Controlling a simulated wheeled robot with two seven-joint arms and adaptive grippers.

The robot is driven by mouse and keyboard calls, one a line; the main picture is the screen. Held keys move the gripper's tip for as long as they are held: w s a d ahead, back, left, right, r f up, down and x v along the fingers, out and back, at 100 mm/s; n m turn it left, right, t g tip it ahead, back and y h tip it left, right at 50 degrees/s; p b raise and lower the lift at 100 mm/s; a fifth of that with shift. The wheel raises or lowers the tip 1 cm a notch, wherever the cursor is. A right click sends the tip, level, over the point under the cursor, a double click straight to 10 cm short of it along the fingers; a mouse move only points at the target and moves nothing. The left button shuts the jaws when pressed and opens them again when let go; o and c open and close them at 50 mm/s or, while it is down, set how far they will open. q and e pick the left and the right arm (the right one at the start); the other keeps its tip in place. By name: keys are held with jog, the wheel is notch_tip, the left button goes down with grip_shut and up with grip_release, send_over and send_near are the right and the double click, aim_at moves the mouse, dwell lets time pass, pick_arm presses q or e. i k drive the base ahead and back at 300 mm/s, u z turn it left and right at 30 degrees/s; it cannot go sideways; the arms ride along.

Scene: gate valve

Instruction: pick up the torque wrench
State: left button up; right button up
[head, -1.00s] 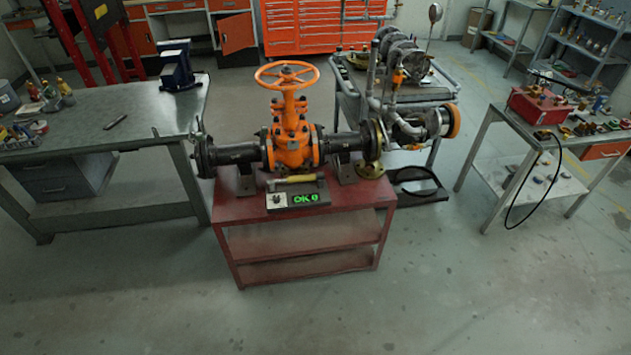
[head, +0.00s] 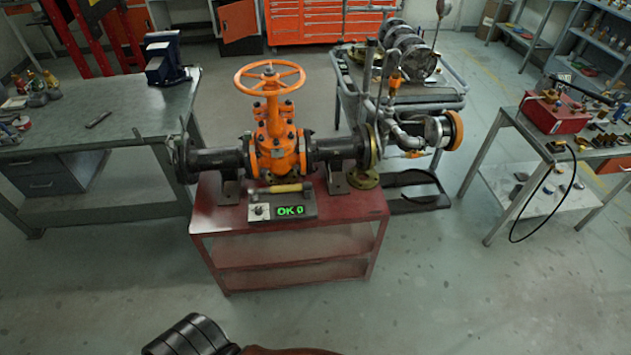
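I cannot tell for certain which thing is the torque wrench. A long dark bar-like tool (head: 583,90) lies across the red box on the right-hand table and could be it. A short yellow-handled tool (head: 288,188) lies along the top of a small display box (head: 284,209) reading "OK 0", on the red cart in front of the valve. The orange gate valve (head: 274,140) with its handwheel stands on that cart between black pipe sections. Neither gripper can be made out, and nothing is seen held.
The red cart (head: 218,218) stands in the middle. A grey workbench (head: 95,140) with a blue vise (head: 165,62) is at left. A grey trolley (head: 440,97) with pipe parts stands behind right. A metal table with a red box (head: 553,113) and hanging black cable is at right. Front floor is open.

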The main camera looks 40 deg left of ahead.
aim_at(254, 192)
jog(key=u, duration=0.2)
jog(key=i, duration=0.65)
jog(key=u, duration=0.5)
